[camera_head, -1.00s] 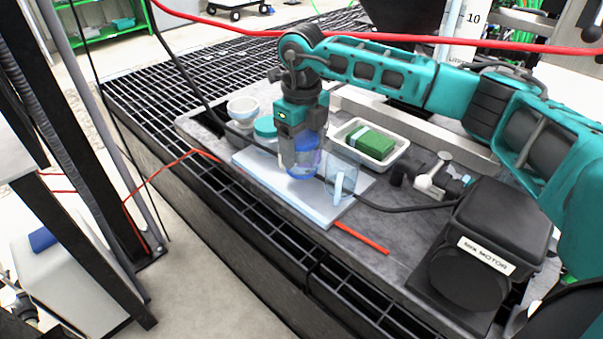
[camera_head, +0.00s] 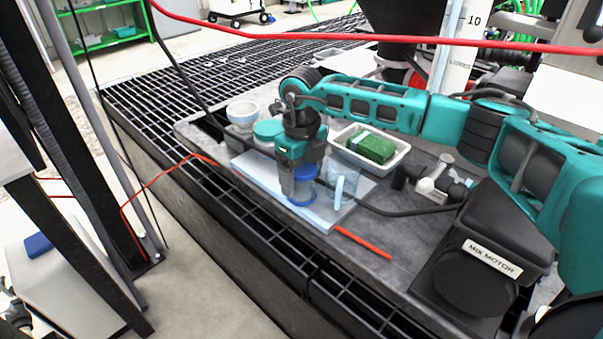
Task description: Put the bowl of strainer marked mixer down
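My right gripper (camera_head: 301,180) points down over the pale board (camera_head: 262,178) on the grey worktop. It appears shut on a clear, blue-tinted bowl (camera_head: 303,196), which is upright; the fingers and wrist hide its upper part. The bowl's bottom is at or just above the board; I cannot tell whether it touches. A second clear vessel (camera_head: 349,164) stands on the board just right of it, with a small white upright piece (camera_head: 339,188) in front. A black block (camera_head: 476,250) at the lower right is labelled MIX MOTOR. My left gripper is not in view.
A white tray (camera_head: 398,158) holds a green sponge (camera_head: 372,147). A pale bowl (camera_head: 243,112) and teal lid (camera_head: 268,130) lie behind the gripper. A black cable (camera_head: 400,212), a red stick (camera_head: 362,242) and a white valve fitting (camera_head: 435,182) lie to the right. The board's front left is clear.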

